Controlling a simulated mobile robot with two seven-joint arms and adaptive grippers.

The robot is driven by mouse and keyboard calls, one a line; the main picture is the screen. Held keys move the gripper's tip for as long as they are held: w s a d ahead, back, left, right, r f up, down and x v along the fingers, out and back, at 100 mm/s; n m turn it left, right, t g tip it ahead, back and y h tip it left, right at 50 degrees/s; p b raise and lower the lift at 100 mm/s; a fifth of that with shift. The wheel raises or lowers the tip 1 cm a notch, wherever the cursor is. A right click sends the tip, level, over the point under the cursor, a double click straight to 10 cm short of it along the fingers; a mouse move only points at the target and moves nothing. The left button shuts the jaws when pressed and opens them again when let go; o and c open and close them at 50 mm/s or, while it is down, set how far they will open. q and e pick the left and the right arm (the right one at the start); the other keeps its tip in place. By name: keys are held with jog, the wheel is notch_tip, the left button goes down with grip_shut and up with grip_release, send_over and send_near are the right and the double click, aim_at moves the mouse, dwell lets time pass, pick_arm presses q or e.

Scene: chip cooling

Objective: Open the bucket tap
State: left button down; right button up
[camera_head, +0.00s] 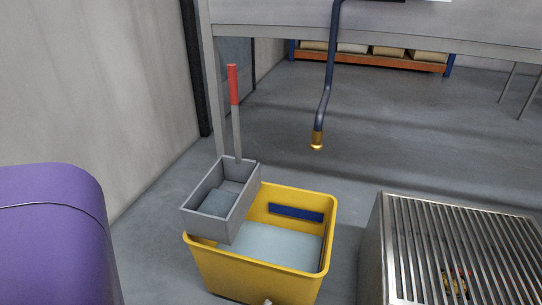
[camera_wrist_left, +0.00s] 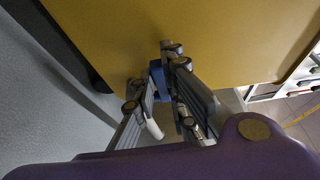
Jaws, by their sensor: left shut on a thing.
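The yellow bucket (camera_head: 255,280) stands on the floor in the lower middle of the head view, with pale liquid (camera_head: 270,245) inside. A small whitish piece (camera_head: 267,301), seemingly the tap, shows at the bottom edge. In the left wrist view the yellow bucket wall (camera_wrist_left: 230,35) fills the top. My left gripper (camera_wrist_left: 157,76) is against it, its fingers shut on the bucket tap, whose blue part (camera_wrist_left: 157,82) shows between them. A white piece (camera_wrist_left: 153,129) lies between the fingers below. The fingers partly hide the tap. My right gripper is not in view.
A grey wringer box (camera_head: 238,208) sits on the bucket's rim, with a red-tipped grey handle (camera_head: 233,95) standing up. A dark hose with a brass end (camera_head: 317,140) hangs behind. A slatted metal unit (camera_head: 375,265) stands to the right. Grey floor is clear behind.

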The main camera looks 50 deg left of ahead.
pick_arm(q)
jog(key=shift+s+d+n+g+y, duration=0.15)
jog(key=shift+d+n+g+y, duration=0.4)
jog(key=shift+n+y, duration=0.65)
jog(key=shift+s+d+n+g+y, duration=0.2)
jog(key=shift+n+g+y, duration=0.6)
jog(key=shift+y, duration=0.8)
jog(key=shift+s+d+n+g+y, duration=0.1)
jog(key=shift+d+n+g+y, duration=0.45)
jog(key=shift+n+y, duration=0.65)
jog(key=shift+a+y, duration=0.1)
jog(key=shift+y, duration=0.2)
jog(key=c, duration=1.8)
grip_release()
